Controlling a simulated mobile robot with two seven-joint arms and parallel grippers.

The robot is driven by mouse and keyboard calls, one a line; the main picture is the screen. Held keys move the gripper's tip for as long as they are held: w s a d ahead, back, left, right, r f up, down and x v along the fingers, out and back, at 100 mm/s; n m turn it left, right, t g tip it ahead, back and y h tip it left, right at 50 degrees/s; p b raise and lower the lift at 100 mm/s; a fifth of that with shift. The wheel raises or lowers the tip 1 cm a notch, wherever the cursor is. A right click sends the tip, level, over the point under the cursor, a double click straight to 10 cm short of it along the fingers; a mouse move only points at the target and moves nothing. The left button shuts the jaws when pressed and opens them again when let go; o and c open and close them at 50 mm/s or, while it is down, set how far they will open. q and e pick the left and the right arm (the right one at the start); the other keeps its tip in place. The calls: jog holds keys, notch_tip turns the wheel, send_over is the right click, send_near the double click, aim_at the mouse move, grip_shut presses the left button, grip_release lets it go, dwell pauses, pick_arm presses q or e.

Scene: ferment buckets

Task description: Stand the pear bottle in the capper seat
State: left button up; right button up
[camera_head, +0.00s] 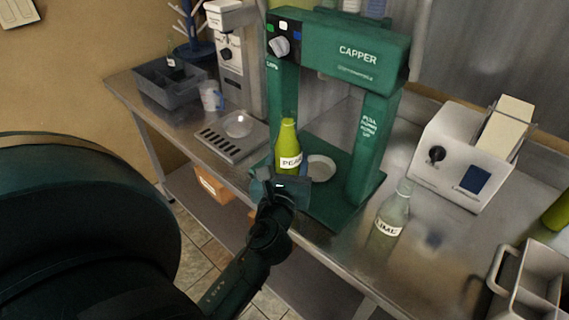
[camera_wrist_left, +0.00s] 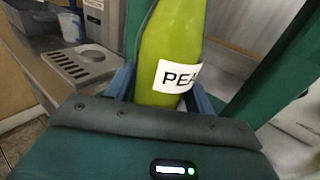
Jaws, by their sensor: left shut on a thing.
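The pear bottle (camera_head: 288,143) is yellow-green with a white label, and it also fills the middle of the left wrist view (camera_wrist_left: 172,50). My left gripper (camera_head: 290,178) is shut on its lower part, with a blue finger on each side of it in the left wrist view (camera_wrist_left: 160,88). The bottle is close to upright at the front left of the green capper (camera_head: 365,150). The round pale capper seat (camera_head: 320,168) lies just right of the bottle in the head view and looks empty. The bottle's bottom is hidden by my gripper. My right gripper is not in view.
A clear lime bottle (camera_head: 391,215) stands right of the capper. A white labelled machine (camera_head: 462,155) and a light crate (camera_head: 530,290) are farther right. A drip tray (camera_head: 222,137) and a grey bin (camera_head: 172,85) stand at left. The capper's posts flank the seat.

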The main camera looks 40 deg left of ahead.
pick_arm(q)
jog(key=w+b, duration=0.1)
jog(key=w, duration=1.1)
jog(key=shift+d+f, duration=0.25)
jog(key=shift+d, duration=0.2)
jog(key=shift+f, duration=1.1)
dwell(1.9)
